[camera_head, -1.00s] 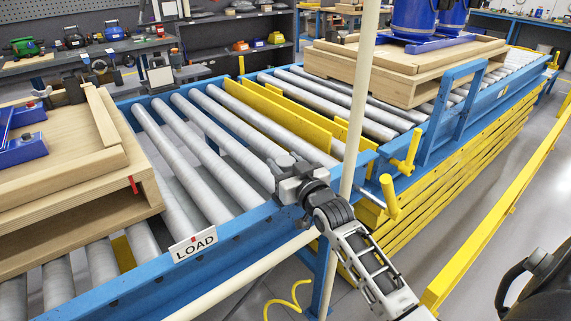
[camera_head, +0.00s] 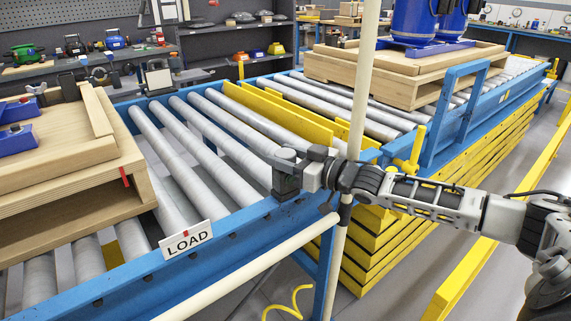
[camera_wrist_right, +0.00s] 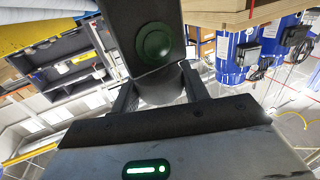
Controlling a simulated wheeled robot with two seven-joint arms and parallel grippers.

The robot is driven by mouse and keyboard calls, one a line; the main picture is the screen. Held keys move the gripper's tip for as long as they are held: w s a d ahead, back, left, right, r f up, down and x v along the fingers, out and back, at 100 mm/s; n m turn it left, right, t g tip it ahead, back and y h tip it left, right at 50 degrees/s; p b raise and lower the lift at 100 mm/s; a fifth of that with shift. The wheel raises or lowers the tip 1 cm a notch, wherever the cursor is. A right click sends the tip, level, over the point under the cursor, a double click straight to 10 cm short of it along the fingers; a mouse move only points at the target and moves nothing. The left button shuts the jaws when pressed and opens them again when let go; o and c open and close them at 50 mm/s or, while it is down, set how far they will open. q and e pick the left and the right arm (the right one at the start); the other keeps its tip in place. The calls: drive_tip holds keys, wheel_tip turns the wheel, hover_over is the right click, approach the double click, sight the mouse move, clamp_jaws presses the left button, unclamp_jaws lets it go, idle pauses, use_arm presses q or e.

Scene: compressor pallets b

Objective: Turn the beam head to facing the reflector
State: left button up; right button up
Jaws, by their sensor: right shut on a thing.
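The beam head (camera_head: 286,178) is a small dark block on the near blue rail of the roller conveyor. My right gripper (camera_head: 302,171) reaches it from the right and is shut on it. In the right wrist view the beam head (camera_wrist_right: 148,15) is a dark box with a round green lens, held between the fingers (camera_wrist_right: 160,88) of my gripper. A pale plate on a dark bracket (camera_head: 159,79) stands at the far rail and looks like the reflector. Which way the lens points relative to it I cannot tell. My left gripper is out of view.
A cream post (camera_head: 357,110) stands close beside my right gripper, with a cream bar (camera_head: 250,269) below. A LOAD sign (camera_head: 187,241) hangs on the near rail. Wooden pallets (camera_head: 70,172) sit at left and back right. Yellow handles (camera_head: 415,150) lie right.

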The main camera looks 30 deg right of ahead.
drive_tip(key=shift+n+g+y, duration=0.3)
drive_tip(key=shift+n+y, duration=0.1)
drive_tip(key=shift+y, duration=0.2)
drive_tip(key=o, duration=1)
drive_tip(key=shift+c, duration=0.2)
drive_tip(key=shift+r, duration=0.1)
drive_tip(key=shift+r, duration=0.3)
wheel_tip(320, 180, up, 2)
drive_tip(key=shift+r, duration=0.2)
drive_tip(key=s+a+r+b, duration=0.2)
drive_tip(key=s+a+r, duration=0.5)
drive_tip(key=s+r, duration=0.3)
drive_tip(key=shift+s+a, duration=0.2)
drive_tip(key=shift+s, duration=0.75)
